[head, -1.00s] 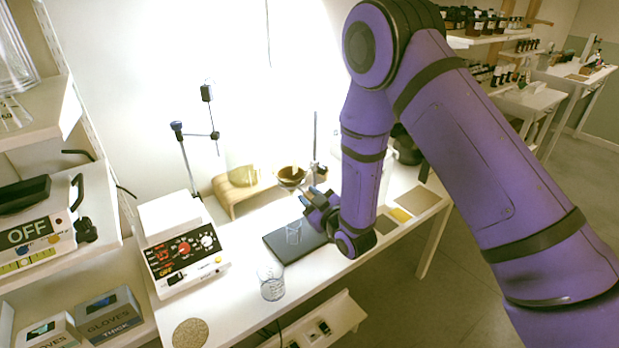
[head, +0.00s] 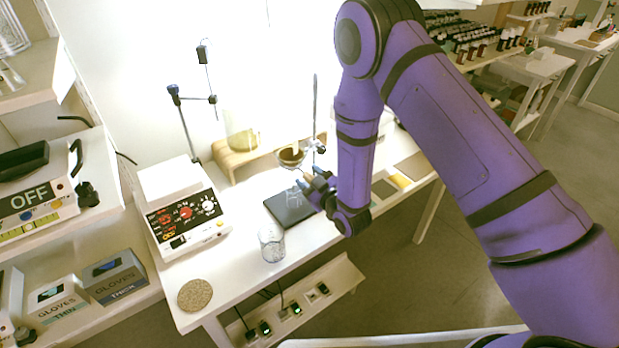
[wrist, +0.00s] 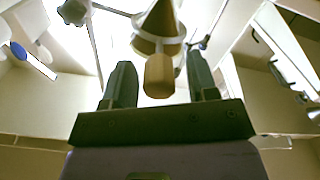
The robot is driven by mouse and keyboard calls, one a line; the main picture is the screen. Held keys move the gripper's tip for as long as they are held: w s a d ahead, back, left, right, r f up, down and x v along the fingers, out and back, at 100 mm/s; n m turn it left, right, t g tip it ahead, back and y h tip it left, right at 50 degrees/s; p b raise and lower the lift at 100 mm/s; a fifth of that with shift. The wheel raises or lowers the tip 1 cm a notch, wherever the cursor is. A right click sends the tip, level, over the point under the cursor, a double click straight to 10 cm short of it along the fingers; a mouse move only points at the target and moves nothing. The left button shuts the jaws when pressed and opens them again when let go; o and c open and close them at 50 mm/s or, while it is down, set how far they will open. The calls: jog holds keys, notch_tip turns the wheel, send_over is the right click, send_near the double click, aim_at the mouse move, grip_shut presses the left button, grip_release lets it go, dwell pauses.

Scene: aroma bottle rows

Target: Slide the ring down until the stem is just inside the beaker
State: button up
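A funnel (head: 291,156), brownish, sits in a ring on an upright stand rod (head: 315,105) at the back of the bench. A clear beaker (head: 294,197) stands below it on a dark flat plate (head: 285,214); its outline is faint. My gripper (head: 308,182) is low beside the beaker and plate, to the right of the beaker. In the wrist view my gripper (wrist: 160,66) is open, with a tan cylindrical handle (wrist: 158,77) between its fingers and gaps on both sides. The funnel's cone (wrist: 158,22) shows above the handle. The stem's position against the beaker rim is unclear.
Another glass beaker (head: 271,244) stands near the bench's front edge. A white device with red dials (head: 185,218) and a cork mat (head: 195,295) are at left. A flask (head: 240,138) stands on a wooden riser (head: 238,160) behind. Flat mats lie at right.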

jog(key=v, duration=1)
jog(key=shift+s+d, duration=0.3)
jog(key=shift+w+r, duration=0.1)
jog(key=w+d+r+m+g+h, duration=0.15)
jog(key=d+r, duration=0.25)
jog(key=r, duration=0.4)
jog(key=w+d+r+m+g+h, duration=0.1)
jog(key=d+r+m+h, duration=0.2)
jog(key=r, duration=0.5)
jog(key=w+d+r+m+g+h, duration=0.1)
jog(key=w+d+r+h, duration=0.15)
jog(key=d+r, duration=0.4)
jog(key=s+d+r+m+g+h, duration=0.1)
jog(key=s+d+r+m+g, duration=0.15)
jog(key=s+r, duration=0.4)
jog(key=s+d+r+m+g+h, duration=0.1)
jog(key=s+d+r, duration=0.2)
jog(key=s+r, duration=0.3)
jog(key=s+d+r+m+g, duration=0.1)
jog(key=s, duration=0.7)
jog(key=s+d+r+m+g+h, duration=0.1)
jog(key=s+d+r, duration=0.1)
jog(key=s, duration=0.7)
jog(key=shift+s+d+r+g, duration=0.15)
jog(key=shift+s+d+g, duration=0.15)
jog(key=shift+g, duration=0.1)
